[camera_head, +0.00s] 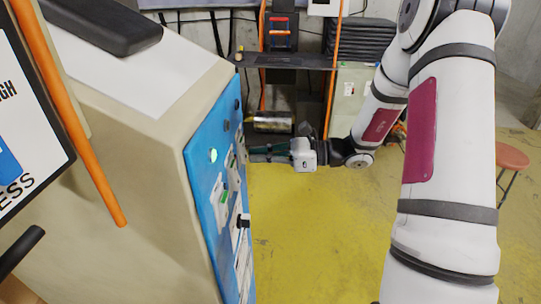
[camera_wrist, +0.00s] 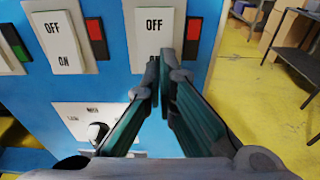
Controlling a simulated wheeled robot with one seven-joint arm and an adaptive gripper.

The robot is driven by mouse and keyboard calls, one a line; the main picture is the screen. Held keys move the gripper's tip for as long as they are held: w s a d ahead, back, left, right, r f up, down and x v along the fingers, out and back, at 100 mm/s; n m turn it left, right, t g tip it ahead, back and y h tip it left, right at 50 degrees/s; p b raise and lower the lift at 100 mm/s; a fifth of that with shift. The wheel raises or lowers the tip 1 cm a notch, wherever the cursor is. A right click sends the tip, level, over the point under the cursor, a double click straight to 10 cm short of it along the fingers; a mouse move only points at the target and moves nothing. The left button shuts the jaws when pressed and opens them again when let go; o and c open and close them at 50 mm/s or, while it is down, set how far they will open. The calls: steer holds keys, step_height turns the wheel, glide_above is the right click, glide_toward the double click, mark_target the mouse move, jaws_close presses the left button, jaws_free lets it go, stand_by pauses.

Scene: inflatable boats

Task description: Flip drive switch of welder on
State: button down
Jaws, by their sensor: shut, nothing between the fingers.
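The welder (camera_head: 165,165) is a beige cabinet with a blue front panel (camera_head: 199,172), seen steeply from the side in the head view. In the wrist view, the blue panel (camera_wrist: 25,105) carries white switch plates. The middle plate (camera_wrist: 154,42) reads OFF and has a switch with a red face (camera_wrist: 193,29) at its right. The left plate (camera_wrist: 62,38) reads OFF and ON, with another red-faced switch (camera_wrist: 95,29) beside it. I cannot read which is the drive switch. My gripper (camera_wrist: 160,64) is shut and empty, its tips just before the middle plate's lower part; contact is unclear.
A switch with green showing (camera_wrist: 14,42) is at the wrist view's left edge. A black knob (camera_wrist: 97,131) sits below. In the head view, a dark shelf (camera_head: 285,61) stands behind, a red stool (camera_head: 511,157) is right, and yellow floor (camera_head: 310,240) is clear.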

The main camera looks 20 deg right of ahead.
steer(key=shift+a, duration=0.15)
steer(key=shift+w+a+f+y+b, duration=0.25)
steer(key=shift+w+y+b, duration=0.05)
steer(key=shift+y+b, duration=0.1)
steer(key=shift+r, duration=0.1)
steer(key=shift+s+d, duration=0.15)
steer(key=shift+d, duration=0.05)
steer(key=f+v, duration=0.2)
steer(key=v, duration=1.1)
steer(key=shift+s+d+f, duration=0.2)
steer(key=shift+d+f, duration=0.05)
steer(key=shift+f, duration=0.1)
